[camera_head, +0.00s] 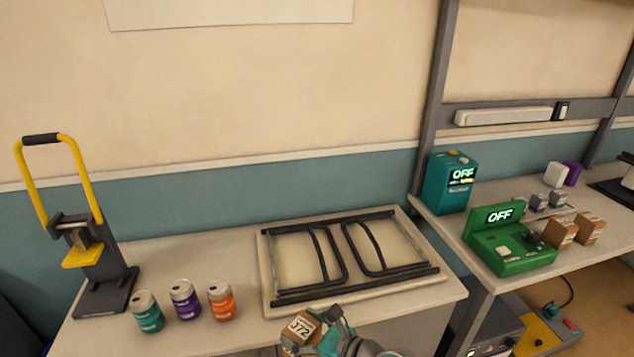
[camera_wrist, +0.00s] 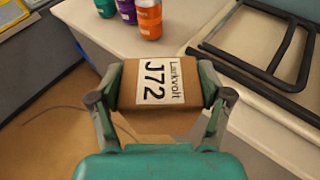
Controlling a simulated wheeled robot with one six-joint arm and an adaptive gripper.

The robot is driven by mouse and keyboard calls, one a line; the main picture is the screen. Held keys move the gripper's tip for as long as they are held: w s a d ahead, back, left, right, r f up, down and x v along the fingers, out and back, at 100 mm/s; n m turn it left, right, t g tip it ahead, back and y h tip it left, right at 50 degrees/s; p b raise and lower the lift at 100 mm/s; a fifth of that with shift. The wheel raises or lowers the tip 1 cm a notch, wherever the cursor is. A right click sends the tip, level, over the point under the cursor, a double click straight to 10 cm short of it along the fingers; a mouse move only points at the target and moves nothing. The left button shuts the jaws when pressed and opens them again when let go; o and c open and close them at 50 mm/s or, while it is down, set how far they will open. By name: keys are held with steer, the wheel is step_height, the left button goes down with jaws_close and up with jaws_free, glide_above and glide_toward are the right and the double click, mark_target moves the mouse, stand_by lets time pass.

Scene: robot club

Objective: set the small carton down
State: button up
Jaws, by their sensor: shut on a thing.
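The small carton (camera_wrist: 158,82) is a brown box with a white label reading "Larkvolt J72" in the wrist view. My gripper (camera_wrist: 160,88) is shut on it, one finger on each side. In the head view the carton (camera_head: 300,328) and my gripper (camera_head: 322,330) show at the bottom, by the front edge of the white table (camera_head: 190,336). In the wrist view floor shows below and left of the carton. I cannot tell its exact height against the tabletop.
Three cans, teal (camera_head: 148,312), purple (camera_head: 185,299) and orange (camera_head: 221,300), stand on the table's left half. A yellow-handled press (camera_head: 90,255) stands farther left. A framed board with black bars (camera_head: 345,260) fills the right. A second table holds a green device (camera_head: 508,245) and brown cartons (camera_head: 559,232).

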steer(key=w+d+f+m+t+h, duration=0.1)
steer(key=d+f+m+t+h, duration=0.1)
steer(key=d, duration=0.9)
steer(key=w+d+f+m+t+h, duration=0.2)
steer(key=d+f+m+h, duration=0.3)
steer(key=d, duration=0.5)
steer(key=shift+d+f+t, duration=0.4)
steer(key=shift+f+t, duration=0.2)
steer(key=shift+f, duration=0.35)
steer(key=shift+a, duration=0.1)
